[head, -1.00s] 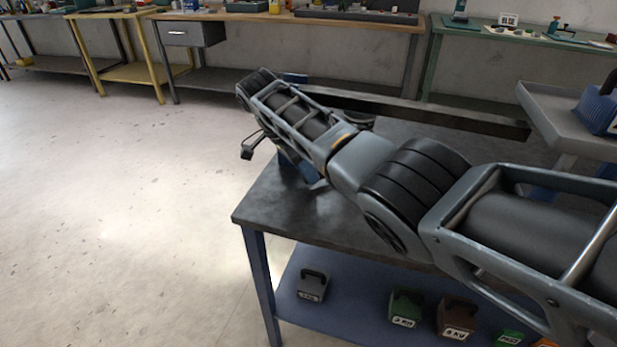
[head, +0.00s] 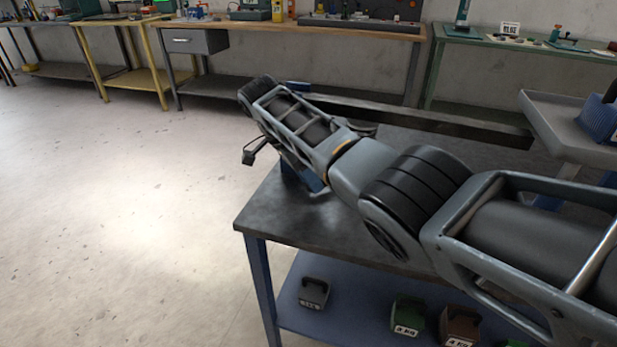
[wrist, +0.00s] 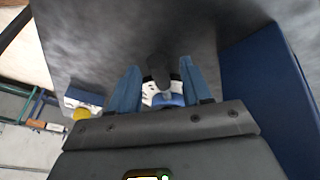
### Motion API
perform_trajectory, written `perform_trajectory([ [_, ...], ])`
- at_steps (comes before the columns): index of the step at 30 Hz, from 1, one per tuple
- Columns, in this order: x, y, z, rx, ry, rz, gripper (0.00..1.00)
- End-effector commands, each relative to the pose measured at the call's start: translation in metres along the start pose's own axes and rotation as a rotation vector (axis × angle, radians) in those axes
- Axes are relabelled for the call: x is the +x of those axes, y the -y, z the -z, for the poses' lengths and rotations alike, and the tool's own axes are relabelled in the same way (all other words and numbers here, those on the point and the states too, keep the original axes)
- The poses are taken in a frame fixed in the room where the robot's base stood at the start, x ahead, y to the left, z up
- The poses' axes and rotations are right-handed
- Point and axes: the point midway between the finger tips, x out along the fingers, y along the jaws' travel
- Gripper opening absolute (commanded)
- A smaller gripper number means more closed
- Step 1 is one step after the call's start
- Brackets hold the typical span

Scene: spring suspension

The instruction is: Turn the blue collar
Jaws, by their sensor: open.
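In the wrist view, my gripper (wrist: 160,84) is open, its two blue fingers apart. Between the fingers shows a blue rounded part (wrist: 168,100), which looks like the collar. A white plate with dark marks (wrist: 149,90) is beside it, and a dark rod or knob (wrist: 158,70) stands over them. I cannot tell whether the fingers touch the collar. In the head view, my arm reaches over the dark workbench (head: 300,222) and hides the collar. A blue upright part (head: 308,176) shows below the arm.
A blue panel (wrist: 265,90) stands close on the right in the wrist view. A white and blue block (wrist: 80,100) with a yellow part is at left. Labelled weights (head: 408,315) sit on the lower shelf (head: 350,310). A grey tray (head: 560,125) stands at right. Floor at left is clear.

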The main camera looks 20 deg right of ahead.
Motion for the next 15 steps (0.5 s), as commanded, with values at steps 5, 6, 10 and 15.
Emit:
perform_trajectory([
  [5,-0.027,0.001,0.000,0.000,0.000,0.005,0.48],
  [6,-0.034,0.001,0.000,0.000,0.000,0.005,0.48],
  [10,-0.054,0.001,-0.001,-0.001,0.001,0.005,0.48],
  [15,-0.071,0.001,0.000,0.000,0.000,0.002,0.48],
])
